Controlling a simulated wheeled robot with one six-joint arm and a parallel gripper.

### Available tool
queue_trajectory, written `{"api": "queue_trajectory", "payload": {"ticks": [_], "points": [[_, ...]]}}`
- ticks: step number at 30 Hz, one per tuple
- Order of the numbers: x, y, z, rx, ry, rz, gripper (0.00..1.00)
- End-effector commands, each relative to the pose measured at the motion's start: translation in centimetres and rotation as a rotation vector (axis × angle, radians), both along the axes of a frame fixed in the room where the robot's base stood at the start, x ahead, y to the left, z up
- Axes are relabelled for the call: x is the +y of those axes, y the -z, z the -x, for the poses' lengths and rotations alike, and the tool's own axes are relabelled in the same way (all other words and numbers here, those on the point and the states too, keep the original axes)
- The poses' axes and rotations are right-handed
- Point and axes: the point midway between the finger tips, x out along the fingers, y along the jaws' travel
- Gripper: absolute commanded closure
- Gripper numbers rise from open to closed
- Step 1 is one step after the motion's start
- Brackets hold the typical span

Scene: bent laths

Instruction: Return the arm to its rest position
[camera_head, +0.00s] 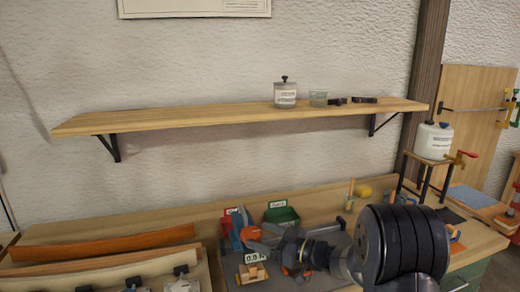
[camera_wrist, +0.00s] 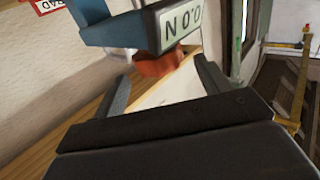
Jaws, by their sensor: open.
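My gripper (camera_wrist: 163,86) shows in the wrist view with its two fingers apart and nothing between them. A blue device with a display reading 0.0 N (camera_wrist: 181,24) appears upside down beyond the fingertips, with an orange-red part (camera_wrist: 160,66) under it. In the head view my arm (camera_head: 345,255) reaches from the lower right to the left, low over the workbench (camera_head: 110,225). Its end is close to the blue device (camera_head: 240,222) and the 0.0 N display (camera_head: 252,273). Whether the gripper touches the device cannot be told.
A wall shelf (camera_head: 200,117) with a lidded jar (camera_head: 285,94) runs above the bench. Green (camera_head: 281,215) and red bins stand behind the arm's end. Orange and pale laths (camera_head: 105,243) lie at left. A white container (camera_head: 433,140) stands on a stand at right.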

Motion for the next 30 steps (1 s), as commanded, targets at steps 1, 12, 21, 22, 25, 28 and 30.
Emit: {"api": "queue_trajectory", "payload": {"ticks": [1,12,21,22,25,28,30], "points": [[1.1,-0.1,-0.4,0.001,-0.004,0.0,0.28],[3.8,0.3,-1.9,0.001,0.137,0.0,0.28],[3.8,0.2,-1.9,0.001,0.303,-0.001,0.28],[3.8,0.2,-1.9,0.001,0.318,-0.001,0.28],[3.9,0.1,-1.9,0.002,0.365,-0.001,0.28],[3.8,0.1,-1.9,0.003,0.41,-0.001,0.28],[3.8,0.1,-1.9,0.002,0.438,-0.002,0.28]]}}
